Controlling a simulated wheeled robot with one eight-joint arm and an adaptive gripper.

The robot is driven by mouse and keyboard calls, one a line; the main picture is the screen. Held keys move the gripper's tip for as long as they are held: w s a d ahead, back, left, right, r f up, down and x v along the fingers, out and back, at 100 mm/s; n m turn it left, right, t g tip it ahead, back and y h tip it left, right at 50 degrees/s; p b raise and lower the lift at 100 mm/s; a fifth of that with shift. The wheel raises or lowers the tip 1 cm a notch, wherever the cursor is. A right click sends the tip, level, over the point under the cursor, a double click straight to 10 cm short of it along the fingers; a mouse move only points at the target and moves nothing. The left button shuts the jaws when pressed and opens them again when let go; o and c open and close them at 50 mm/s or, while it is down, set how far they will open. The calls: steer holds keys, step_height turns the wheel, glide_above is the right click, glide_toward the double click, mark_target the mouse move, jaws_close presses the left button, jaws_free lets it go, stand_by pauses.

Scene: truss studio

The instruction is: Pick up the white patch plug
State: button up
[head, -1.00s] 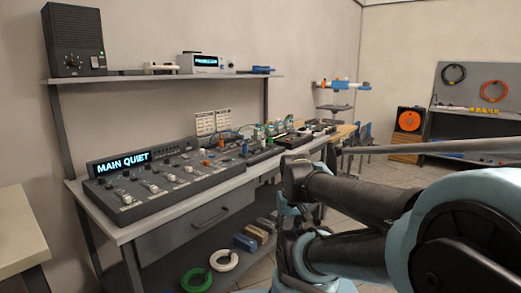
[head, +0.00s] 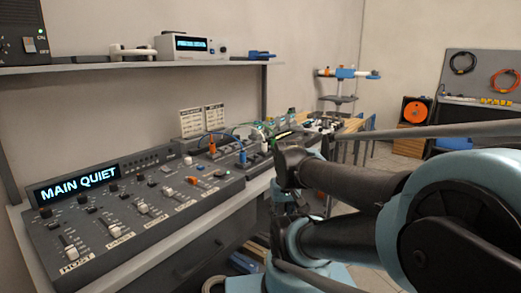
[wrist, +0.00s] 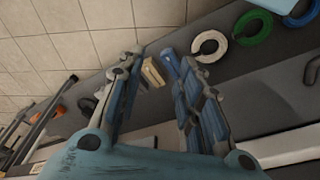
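Small plugs stand on the patch panel (head: 228,160) just beyond the mixing desk. One is orange (head: 212,146), with a blue cable arching beside it. A small pale upright piece (head: 264,147) near the panel's right end may be the white patch plug, but it is too small to be sure. My gripper (wrist: 160,62) is open and empty in the wrist view, its two fingers well apart. It points down past the bench at the lower shelf and floor. No patch plug shows between or near the fingers.
The mixing desk (head: 140,208) with its MAIN QUIET display fills the near bench. A raised shelf (head: 130,66) runs above it. Below, green (wrist: 252,28) and white (wrist: 210,46) cable coils lie on the lower shelf. The tiled floor to the right is open.

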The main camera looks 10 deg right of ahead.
steer(key=shift+w+d, duration=0.2)
steer(key=shift+w, duration=0.4)
steer(key=shift+o, duration=1.4)
step_height(320, 180, up, 30)
steer(key=m+g, duration=0.2)
steer(key=m, duration=0.4)
glide_above(264, 143)
steer(key=f, duration=1.2)
steer(key=shift+w+d+f, duration=0.15)
steer(key=shift+d+f, duration=0.05)
steer(key=shift+d, duration=0.1)
steer(key=shift+a+f, duration=0.2)
steer(key=shift+f, duration=2.4)
